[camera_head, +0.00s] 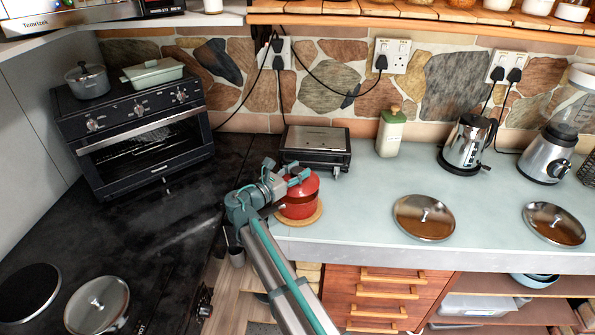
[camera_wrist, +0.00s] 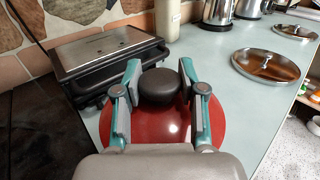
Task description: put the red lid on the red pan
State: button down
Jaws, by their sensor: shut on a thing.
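The red lid (camera_wrist: 165,120) is a glossy red disc with a dark round knob (camera_wrist: 163,87), seen in the wrist view. My gripper (camera_wrist: 160,80) has one finger on each side of the knob and is shut on the lid. In the head view my gripper (camera_head: 293,176) is over the red pan (camera_head: 299,209), which sits on a round cork trivet (camera_head: 305,219) near the counter's front edge. The lid (camera_head: 309,184) is at the top of the pan there. I cannot tell whether it touches the rim. The pan is hidden below the lid in the wrist view.
A sandwich press (camera_head: 316,147) stands just behind the pan. A bottle (camera_head: 390,132), a kettle (camera_head: 467,145) and a blender (camera_head: 548,150) stand along the wall. Two steel lids (camera_head: 423,217) (camera_head: 554,223) lie to the right. The counter between the pan and the nearer lid is clear.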

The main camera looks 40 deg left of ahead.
jog(key=shift+f, duration=0.15)
jog(key=shift+f+b, duration=0.35)
jog(key=shift+f, duration=0.35)
jog(key=shift+f, duration=0.45)
dwell(0.5)
jog(key=c, duration=0.6)
grip_release()
jog(key=s, duration=0.4)
jog(key=s+a, duration=0.1)
jog(key=s, duration=0.7)
jog(key=shift+a, duration=0.3)
